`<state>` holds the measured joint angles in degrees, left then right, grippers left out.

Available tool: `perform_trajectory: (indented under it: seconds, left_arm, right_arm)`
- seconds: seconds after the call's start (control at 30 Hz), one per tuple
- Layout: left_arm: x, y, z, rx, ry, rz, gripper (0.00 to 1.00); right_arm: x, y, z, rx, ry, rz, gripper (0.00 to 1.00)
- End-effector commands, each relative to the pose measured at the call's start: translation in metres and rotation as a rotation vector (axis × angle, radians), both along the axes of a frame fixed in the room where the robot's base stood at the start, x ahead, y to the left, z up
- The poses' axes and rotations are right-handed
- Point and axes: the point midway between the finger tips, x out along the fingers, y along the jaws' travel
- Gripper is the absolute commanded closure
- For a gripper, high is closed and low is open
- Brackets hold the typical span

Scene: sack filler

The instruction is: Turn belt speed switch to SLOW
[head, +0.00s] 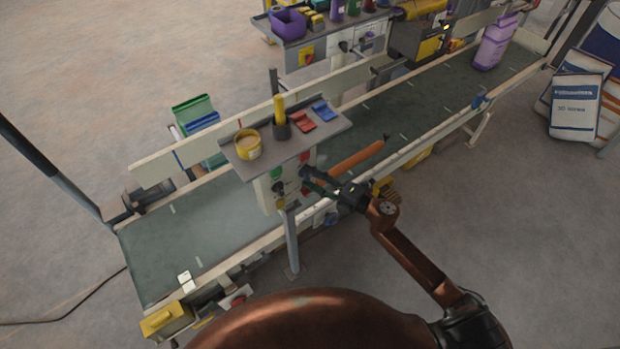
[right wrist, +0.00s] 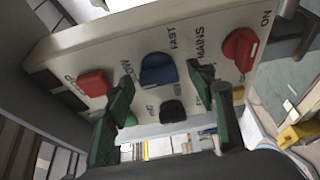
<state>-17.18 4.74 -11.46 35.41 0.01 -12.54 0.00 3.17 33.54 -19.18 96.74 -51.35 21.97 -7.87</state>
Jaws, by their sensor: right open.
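The belt speed switch is a blue knob (right wrist: 158,70) on a pale control panel (right wrist: 120,40) in the right wrist view. FAST is printed above and right of it; a partly hidden label ending in "OW" is at its left. I cannot tell which label it points at. My right gripper (right wrist: 160,76) is open, its dark green fingers either side of the knob in this view; contact cannot be told. In the head view my right gripper (head: 309,180) is at the panel (head: 266,193) under the shelf. My left gripper is not in view.
Close to the blue knob are a red MAINS knob (right wrist: 239,48), a red button (right wrist: 93,82), a partly hidden green button (right wrist: 130,119) and a black knob (right wrist: 172,111). A shelf (head: 330,124) with a yellow tub (head: 247,146) overhangs the panel. The belt (head: 165,250) runs behind it.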

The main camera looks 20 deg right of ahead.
Motion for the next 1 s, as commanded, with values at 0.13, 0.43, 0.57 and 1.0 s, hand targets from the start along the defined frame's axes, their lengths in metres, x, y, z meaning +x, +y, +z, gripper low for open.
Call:
perform_trajectory:
  seconds: [0.13, 0.43, 0.57, 1.0]
  left_arm:
    - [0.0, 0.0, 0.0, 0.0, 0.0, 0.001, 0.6]
    - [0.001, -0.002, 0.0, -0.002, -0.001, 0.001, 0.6]
    - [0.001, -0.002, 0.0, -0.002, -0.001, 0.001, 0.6]
    - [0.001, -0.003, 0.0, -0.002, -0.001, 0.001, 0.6]
  right_arm:
    - [-0.009, -0.009, -0.001, -0.001, 0.001, -0.002, 0.49]
    - [-0.054, -0.049, -0.001, -0.001, 0.004, -0.001, 0.49]
    - [-0.071, -0.064, -0.001, -0.001, 0.003, 0.0, 0.49]
    - [-0.089, -0.081, 0.0, -0.001, -0.001, 0.0, 0.49]
